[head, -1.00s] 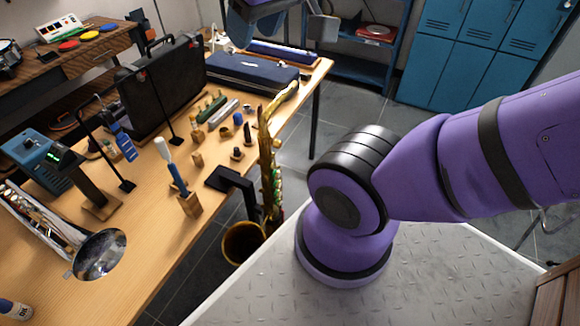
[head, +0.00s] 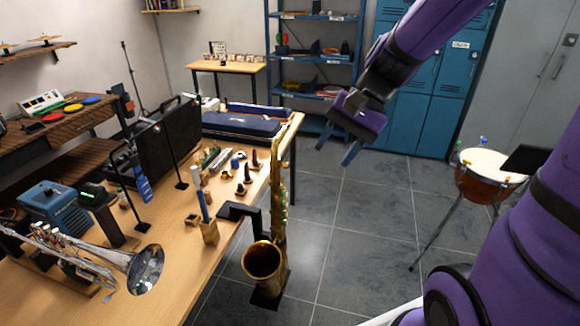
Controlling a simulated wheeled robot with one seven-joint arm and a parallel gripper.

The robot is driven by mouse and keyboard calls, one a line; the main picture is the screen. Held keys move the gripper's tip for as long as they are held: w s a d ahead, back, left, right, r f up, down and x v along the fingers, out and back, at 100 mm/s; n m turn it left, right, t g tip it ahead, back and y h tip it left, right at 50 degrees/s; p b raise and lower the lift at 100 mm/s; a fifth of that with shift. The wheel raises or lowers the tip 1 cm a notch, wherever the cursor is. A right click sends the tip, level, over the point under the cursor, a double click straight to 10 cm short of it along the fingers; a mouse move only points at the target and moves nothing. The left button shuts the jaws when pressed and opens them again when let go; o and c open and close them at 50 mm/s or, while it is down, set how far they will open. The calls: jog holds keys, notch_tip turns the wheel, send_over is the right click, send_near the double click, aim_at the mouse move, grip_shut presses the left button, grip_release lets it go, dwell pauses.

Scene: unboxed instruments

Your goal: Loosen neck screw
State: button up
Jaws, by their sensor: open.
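A brass saxophone (head: 279,205) stands upright in the head view, in a dark stand at the table's right edge. Its bell (head: 263,262) faces forward, low down. Its neck screw is too small to make out from here. My gripper (head: 338,147) hangs in the air to the right of the saxophone's top, over the grey floor in the picture. Its two blue fingers point down and are spread apart, with nothing between them. It is clear of the saxophone.
The wooden table (head: 165,265) holds a trumpet (head: 100,258), a black case (head: 165,135), a blue case (head: 240,126) and several small mouthpiece-like items. A drum on a stand (head: 487,178) is at the right. Blue lockers (head: 425,105) stand behind. The floor between is clear.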

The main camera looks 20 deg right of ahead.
jog(key=w+d+f+m+t+y, duration=0.3)
jog(key=w+f+m+y, duration=0.4)
jog(key=w+f+m, duration=0.35)
jog(key=m+t, duration=0.8)
jog(key=m, duration=0.2)
send_near(285, 165)
jog(key=x, duration=0.8)
jog(key=shift+w+d+f+y, duration=0.2)
jog(key=shift+w+f+y, duration=0.15)
jog(key=shift+y, duration=0.05)
jog(key=shift+c, duration=0.4)
grip_shut()
